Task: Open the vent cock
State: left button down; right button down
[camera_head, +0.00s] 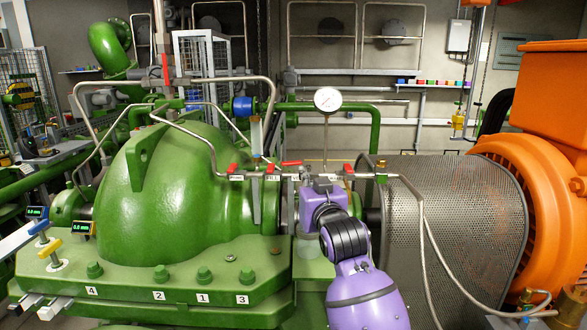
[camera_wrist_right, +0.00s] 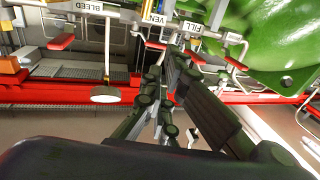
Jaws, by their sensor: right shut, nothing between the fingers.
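A pipe manifold carries a row of small cocks with red levers and white labels. My left gripper is not in view.
The fill label (camera_head: 272,177) and its red lever are left of my gripper, the bleed lever (camera_head: 348,168) right. A pressure gauge (camera_head: 327,99) stands above. The green pump casing (camera_head: 185,185) is left, a perforated guard (camera_head: 460,225) and orange motor (camera_head: 530,180) right.

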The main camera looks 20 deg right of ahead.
aim_at(291, 165)
jog(key=w, duration=1.1)
jog(key=shift+w+a, duration=0.1)
jog(key=shift+w, duration=0.05)
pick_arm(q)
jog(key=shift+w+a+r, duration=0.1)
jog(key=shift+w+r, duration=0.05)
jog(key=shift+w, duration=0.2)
pick_arm(e)
jog(key=shift+f, duration=0.1)
